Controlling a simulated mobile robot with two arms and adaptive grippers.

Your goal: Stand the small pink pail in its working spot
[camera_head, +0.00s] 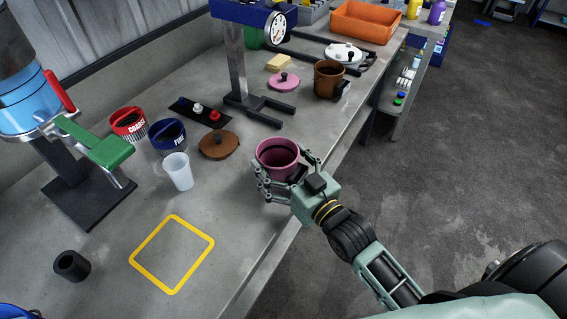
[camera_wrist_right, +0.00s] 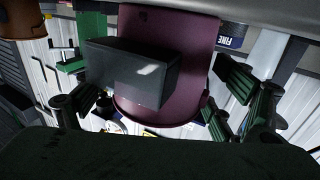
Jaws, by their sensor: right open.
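The small pink pail (camera_head: 277,152) is upright at the bench's front edge, and its mouth faces up. In the right wrist view the pail (camera_wrist_right: 170,25) fills the upper middle, with a dark block (camera_wrist_right: 132,72) in front of its wall. My right gripper (camera_head: 284,166) is open, with its fingers on either side of the pail's near side. The wrist view shows the fingers spread, with gaps between them and the wall. A yellow square outline (camera_head: 151,278) on the bench at lower left is empty. My left gripper is not in view.
A white cup (camera_head: 179,171), a brown lid (camera_head: 218,145), red and blue containers (camera_head: 129,124) (camera_head: 168,137) and a black stand (camera_head: 88,190) are left of the pail. A dark cylinder (camera_head: 72,266) is left of the square. A forked stand (camera_head: 262,107) is behind.

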